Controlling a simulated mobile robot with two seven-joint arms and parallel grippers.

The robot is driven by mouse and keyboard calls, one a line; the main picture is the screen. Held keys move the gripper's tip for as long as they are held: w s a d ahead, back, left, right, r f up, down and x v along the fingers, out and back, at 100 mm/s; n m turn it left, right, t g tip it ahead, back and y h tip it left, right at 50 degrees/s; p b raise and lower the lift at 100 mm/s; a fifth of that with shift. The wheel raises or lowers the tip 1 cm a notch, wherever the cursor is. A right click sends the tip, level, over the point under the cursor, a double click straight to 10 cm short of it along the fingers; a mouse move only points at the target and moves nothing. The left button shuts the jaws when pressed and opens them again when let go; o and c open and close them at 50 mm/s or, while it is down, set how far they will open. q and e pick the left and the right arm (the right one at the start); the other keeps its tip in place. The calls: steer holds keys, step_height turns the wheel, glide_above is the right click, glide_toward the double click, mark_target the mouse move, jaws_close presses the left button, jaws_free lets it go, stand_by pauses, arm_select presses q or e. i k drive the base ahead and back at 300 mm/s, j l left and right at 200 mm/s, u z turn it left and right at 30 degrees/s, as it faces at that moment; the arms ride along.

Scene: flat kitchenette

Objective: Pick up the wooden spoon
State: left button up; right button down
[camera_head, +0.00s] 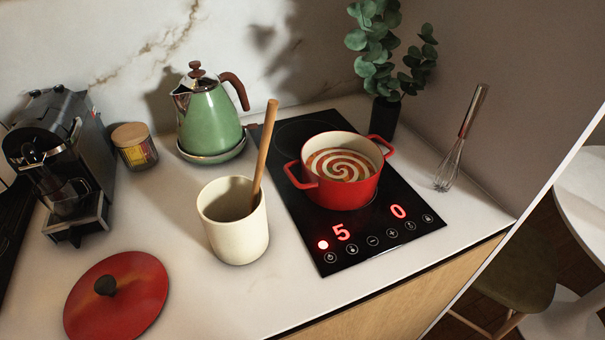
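The wooden spoon (265,150) stands in a cream-coloured crock (237,238) on the white counter. Its handle sticks up out of the crock and leans to the upper right against the rim. Its lower end is hidden inside the crock. Neither of my grippers shows in the head view.
A red pot (350,192) with swirled soup sits on the black hob (352,246), right of the crock. A green kettle (208,122), a candle jar (134,148), a coffee machine (62,160), a red lid (117,300), a whisk (453,158) and a plant (385,50) stand around.

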mark_target(272, 106)
steer(key=i+l+u, duration=0.1)
steer(key=l+u, duration=0.35)
steer(key=l, duration=0.2)
steer(key=l+u, duration=0.5)
steer(key=l, duration=0.15)
steer(key=k+l+u, duration=0.1)
steer(key=l+u, duration=0.35)
steer(key=l, duration=0.15)
